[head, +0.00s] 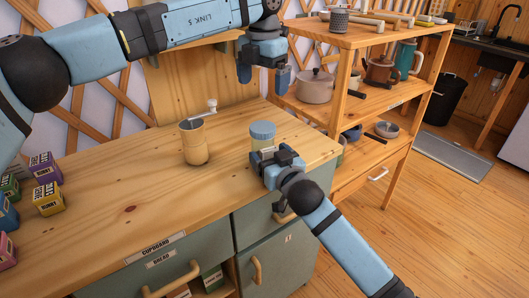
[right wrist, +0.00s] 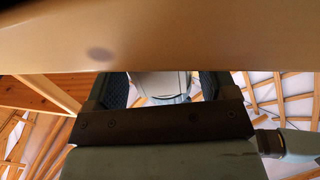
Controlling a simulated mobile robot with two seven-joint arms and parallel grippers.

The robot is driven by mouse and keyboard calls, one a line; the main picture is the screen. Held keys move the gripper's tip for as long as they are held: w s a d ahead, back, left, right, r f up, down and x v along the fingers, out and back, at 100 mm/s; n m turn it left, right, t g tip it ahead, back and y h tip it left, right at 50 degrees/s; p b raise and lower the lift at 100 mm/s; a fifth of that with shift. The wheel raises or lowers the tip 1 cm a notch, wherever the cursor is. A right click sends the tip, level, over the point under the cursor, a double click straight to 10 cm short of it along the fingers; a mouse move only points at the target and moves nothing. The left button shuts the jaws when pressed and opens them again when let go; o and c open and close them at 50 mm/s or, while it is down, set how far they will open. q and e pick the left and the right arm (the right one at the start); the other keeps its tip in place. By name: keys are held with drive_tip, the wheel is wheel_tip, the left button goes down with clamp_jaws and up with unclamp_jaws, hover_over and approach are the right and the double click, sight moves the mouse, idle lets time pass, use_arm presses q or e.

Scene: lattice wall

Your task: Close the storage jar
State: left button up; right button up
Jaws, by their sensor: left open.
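The storage jar (head: 261,144) stands upright on the wooden counter near its right end, a pale round body with a light blue top. I cannot tell whether that top is seated or loose. My right gripper (head: 276,158) is low at the counter's front edge, right in front of the jar. In the right wrist view its two dark fingers are apart, with a pale round thing (right wrist: 165,84), probably the jar, between them and a gap beside it. My left gripper (head: 263,77) hangs open and empty, high above and behind the jar.
A wooden grinder with a crank (head: 195,144) stands left of the jar. Several small coloured boxes (head: 46,168) are at the counter's left. A wooden shelf (head: 345,80) with pots and mugs stands behind at right. The counter's middle (head: 130,205) is clear.

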drive_tip(key=p+v, duration=0.1)
drive_tip(key=v, duration=1.2)
drive_tip(key=shift+s+d, duration=0.25)
drive_tip(key=shift+s, duration=0.1)
